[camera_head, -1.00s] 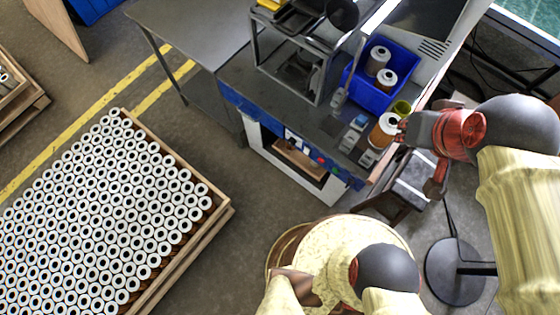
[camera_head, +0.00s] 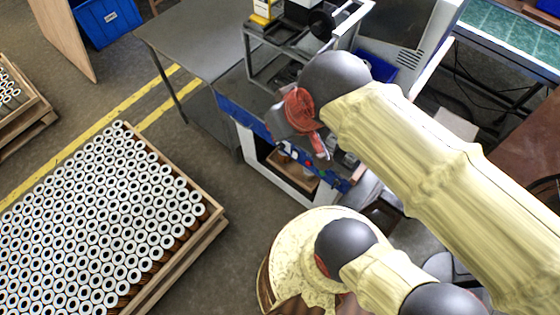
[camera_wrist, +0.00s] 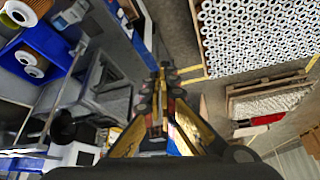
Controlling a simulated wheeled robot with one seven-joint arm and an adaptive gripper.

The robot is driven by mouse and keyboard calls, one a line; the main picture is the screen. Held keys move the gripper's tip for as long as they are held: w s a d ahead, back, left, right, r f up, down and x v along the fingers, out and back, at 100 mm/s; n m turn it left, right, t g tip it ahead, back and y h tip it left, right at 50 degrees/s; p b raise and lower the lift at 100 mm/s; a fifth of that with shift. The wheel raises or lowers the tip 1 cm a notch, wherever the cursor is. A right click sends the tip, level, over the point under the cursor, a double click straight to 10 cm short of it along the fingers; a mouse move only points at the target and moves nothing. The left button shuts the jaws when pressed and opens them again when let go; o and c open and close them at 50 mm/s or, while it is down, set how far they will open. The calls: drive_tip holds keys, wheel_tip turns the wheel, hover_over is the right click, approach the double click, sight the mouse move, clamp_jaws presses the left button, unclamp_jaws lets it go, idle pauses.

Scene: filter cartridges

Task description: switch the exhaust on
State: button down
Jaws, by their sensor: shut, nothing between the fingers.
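My gripper (camera_head: 320,152) hangs at the front edge of the workbench in the head view, close to the coloured controls on its front panel (camera_head: 240,112). A small red control (camera_head: 310,162) shows just below the fingers. I cannot tell whether the fingers touch the panel. No exhaust switch can be told apart from the other controls, and my arm hides part of the bench top. In the wrist view the fingers of my gripper (camera_wrist: 161,78) are together and empty, pointing down along the bench's front side.
A crate of white filter cartridges (camera_head: 95,220) stands on the floor at left. A metal rack (camera_head: 270,68) stands on the bench, and a blue bin (camera_head: 410,57) is partly hidden behind my arm. In the wrist view the blue bin (camera_wrist: 35,45) holds cartridges. Floor between crate and bench is clear.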

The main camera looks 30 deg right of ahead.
drive_tip(key=w+d+f+n+g+h+p, duration=0.1)
drive_tip(key=w+d+f+n+g+p, duration=0.2)
drive_tip(key=w+f+n, duration=0.35)
drive_tip(key=w+d+f+n+h+p, duration=0.2)
drive_tip(key=w+d+f+n, duration=0.35)
drive_tip(key=w+f, duration=0.2)
wheel_tip(320, 180, down, 21)
drive_tip(key=s+a+n+g+y+p, duration=0.1)
drive_tip(key=s+n+g+p, duration=0.1)
drive_tip(key=n, duration=0.8)
drive_tip(key=shift+s+f+y+p, duration=0.25)
drive_tip(key=shift+s+p, duration=0.2)
drive_tip(key=shift+p, duration=0.4)
drive_tip(key=shift+a, duration=0.1)
